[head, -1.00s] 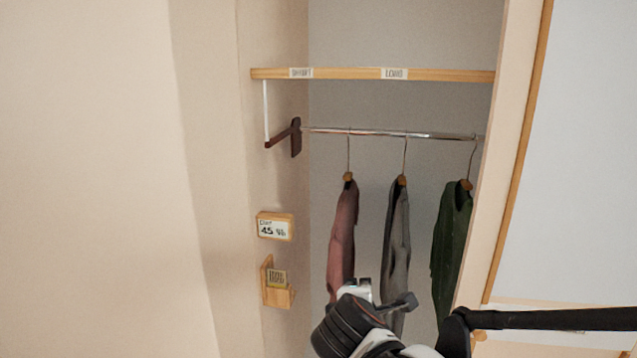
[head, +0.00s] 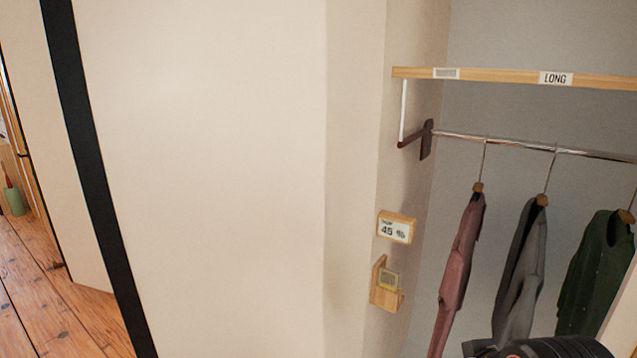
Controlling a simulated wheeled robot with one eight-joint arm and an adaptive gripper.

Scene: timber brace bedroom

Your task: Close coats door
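The coat closet stands open at the right of the head view. Inside it a pink coat (head: 460,270), a grey coat (head: 522,275) and a green coat (head: 597,275) hang from a metal rail (head: 520,146) under a wooden shelf (head: 500,77) with a "LONG" label. I cannot make out for sure which panel is the coats door. Only a dark piece of my arm shows at the bottom right edge, in front of the coats. My gripper's fingers are not in view.
A wide pale wall or panel (head: 210,180) fills the middle left, with a black vertical strip (head: 88,160) beside it. A humidity sign (head: 396,228) and a small wooden holder (head: 385,287) are on the closet's side wall. Plank floor (head: 60,310) shows at lower left, with a green object (head: 14,201) beyond.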

